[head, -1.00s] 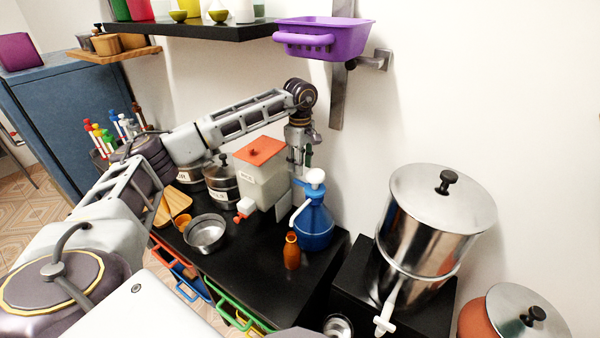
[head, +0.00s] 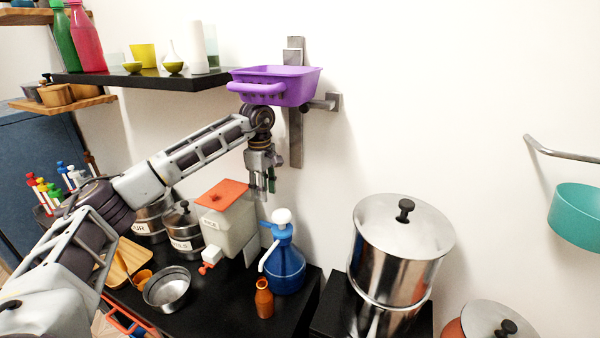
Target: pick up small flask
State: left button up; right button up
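A small orange-brown bottle (head: 264,298) stands upright on the black counter, in front of the blue pump jug (head: 285,270). A small white narrow-necked flask (head: 169,56) stands on the black upper shelf among cups and bottles. I cannot tell which of the two is the small flask. My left gripper (head: 262,190) points down, above the blue jug and beside the orange-lidded container. Its fingers look apart, with nothing between them. It is well above the brown bottle and to the right of the shelf flask. My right gripper is not in view.
The orange-lidded container (head: 225,218), steel canisters (head: 184,228) and a metal bowl (head: 168,289) crowd the counter. A large steel dispenser (head: 398,255) stands right. The wall between basket and dispenser is clear.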

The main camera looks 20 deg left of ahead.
aim_at(264, 299)
jog(key=k+l, duration=1.15)
jog(key=k, duration=0.15)
